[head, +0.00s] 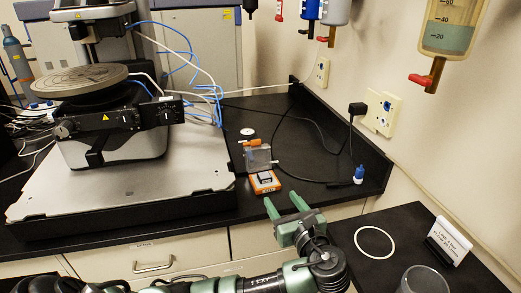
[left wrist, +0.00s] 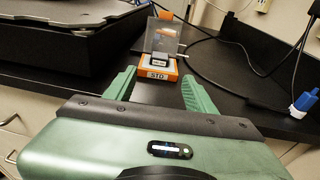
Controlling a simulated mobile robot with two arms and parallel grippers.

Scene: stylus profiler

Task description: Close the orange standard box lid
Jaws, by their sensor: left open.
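The orange standard box (head: 264,187) sits on the black bench top near its front edge, with a small dark block in its base. Its see-through lid (head: 257,159) stands up, open, at the back of the base. In the left wrist view the box base (left wrist: 157,75) shows an "STD" label, and the raised lid (left wrist: 161,37) stands behind it. My left gripper (head: 285,204) is open and empty, in front of the box and apart from it. In the left wrist view its fingers (left wrist: 157,84) frame the box from the near side. My right gripper is not in view.
The profiler (head: 110,140) on its grey slab (head: 190,165) stands left of the box. A lower black surface at right holds a white ring (head: 374,227), a sign (head: 449,240) and a glass (head: 424,281).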

